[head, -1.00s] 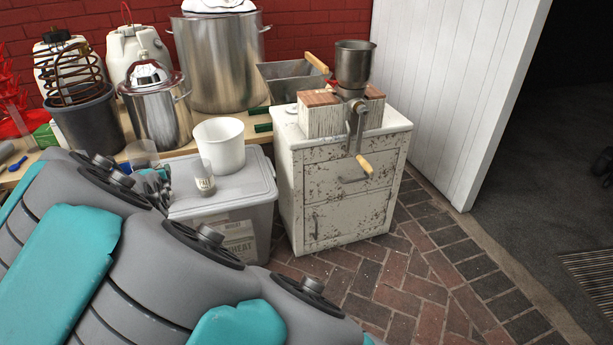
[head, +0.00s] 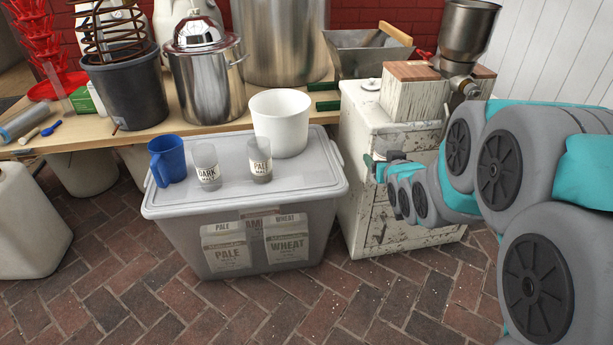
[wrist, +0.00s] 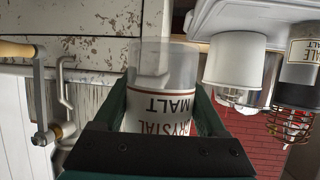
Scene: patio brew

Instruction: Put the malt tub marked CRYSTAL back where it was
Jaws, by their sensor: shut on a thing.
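The clear malt tub with a white label reading CRYSTAL MALT (wrist: 160,70) fills the middle of the wrist view, upside down in that picture. My gripper (wrist: 163,100) is shut on it, with one dark green finger on each side. In the head view my gripper (head: 372,163) is mostly hidden behind my arm, in front of the white cabinet, right of the lidded bin; the tub cannot be made out there. The DARK malt tub (head: 206,168) and PALE malt tub (head: 260,163) stand upright on the grey bin lid (head: 225,200).
A blue jug (head: 168,160) and a white bucket (head: 281,125) also stand on the lid. The lid's right end and front strip are bare. The chipped white cabinet (head: 395,120) with the grain mill (head: 465,45) stands close at the right. A wooden bench (head: 130,135) runs behind.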

